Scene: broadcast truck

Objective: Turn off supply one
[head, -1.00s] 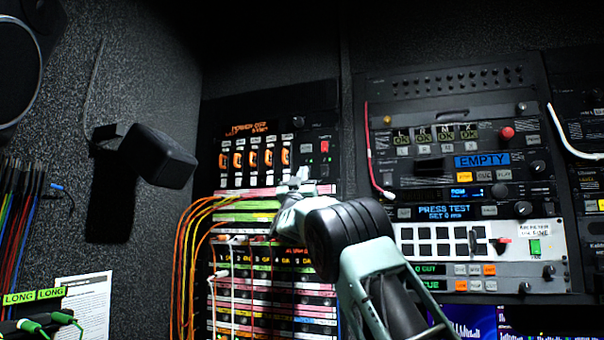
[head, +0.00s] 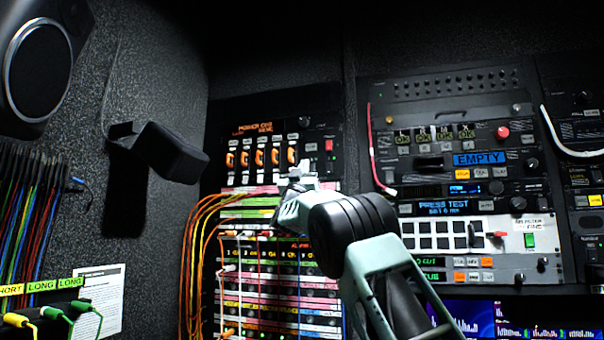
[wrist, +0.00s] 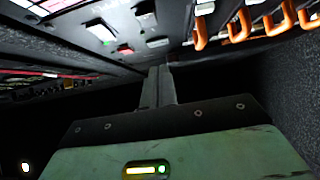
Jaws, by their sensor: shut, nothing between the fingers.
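A black power panel (head: 268,120) is in the rack left of centre in the head view. I cannot read which control is supply one. My gripper (head: 303,170) is shut and empty, in front of the panel's lower right part. In the wrist view its fingers (wrist: 158,85) point toward the panel, with a red button (wrist: 125,50) and white button (wrist: 101,32) ahead left and orange guards (wrist: 240,26) to the right. Contact cannot be told.
A patch bay (head: 285,285) with orange and yellow cables (head: 190,245) lies below the panel. A second rack (head: 455,150) with hanging red and white leads stands to the right. A black box-shaped fixture (head: 170,153) sticks out from the left wall.

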